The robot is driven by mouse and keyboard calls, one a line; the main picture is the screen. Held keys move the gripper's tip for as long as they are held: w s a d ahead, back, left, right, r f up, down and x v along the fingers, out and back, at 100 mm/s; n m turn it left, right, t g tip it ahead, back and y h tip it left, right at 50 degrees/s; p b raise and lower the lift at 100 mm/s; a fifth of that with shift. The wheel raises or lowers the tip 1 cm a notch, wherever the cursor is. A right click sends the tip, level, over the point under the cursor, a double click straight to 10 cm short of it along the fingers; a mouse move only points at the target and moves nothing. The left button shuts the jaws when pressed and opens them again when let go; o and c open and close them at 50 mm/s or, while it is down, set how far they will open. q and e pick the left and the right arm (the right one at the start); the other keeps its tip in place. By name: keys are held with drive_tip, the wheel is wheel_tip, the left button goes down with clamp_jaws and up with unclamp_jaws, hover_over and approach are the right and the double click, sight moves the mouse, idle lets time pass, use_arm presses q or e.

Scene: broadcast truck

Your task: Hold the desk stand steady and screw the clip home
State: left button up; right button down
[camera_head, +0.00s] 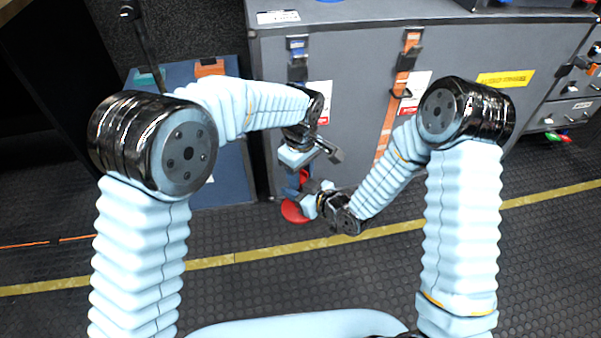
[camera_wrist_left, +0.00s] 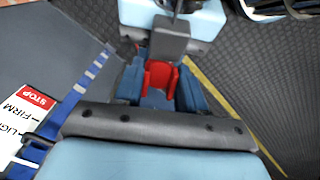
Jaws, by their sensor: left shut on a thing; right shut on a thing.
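The desk stand's round red base (camera_head: 292,212) shows low in front of the grey cabinet, partly covered by my right gripper. My right gripper (camera_head: 312,198) reaches in from the right and is shut on the stand, just above the base. My left gripper (camera_head: 312,155) is above it, pointing down, and is shut on what I take to be the clip; the fingers mostly hide it. A small red part (camera_head: 303,177) shows between the two grippers. In the left wrist view a red piece (camera_wrist_left: 160,78) shows between blue parts; where clip and stand meet cannot be made out.
A grey cabinet (camera_head: 360,60) with blue and orange straps stands close behind both grippers. A blue case (camera_head: 215,165) is left of it. The black studded floor (camera_head: 300,275) with a yellow line is clear in front.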

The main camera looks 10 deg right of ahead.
use_arm(q)
drive_tip(key=shift+f, duration=0.55)
drive_tip(key=o, duration=1.1)
drive_tip(key=shift+r, duration=0.1)
drive_tip(key=shift+r, duration=2.2)
drive_tip(key=shift+o, duration=0.5)
drive_tip(key=shift+s+r+n, duration=0.15)
drive_tip(key=shift+r+n, duration=0.05)
drive_tip(key=shift+n, duration=0.2)
drive_tip(key=shift+w+a+r+n, duration=0.1)
drive_tip(key=shift+w+r+n, duration=0.15)
drive_tip(key=shift+r, duration=0.4)
drive_tip(key=shift+w+a+r+n, duration=0.1)
drive_tip(key=shift+r+n, duration=0.25)
drive_tip(key=shift+r, duration=0.3)
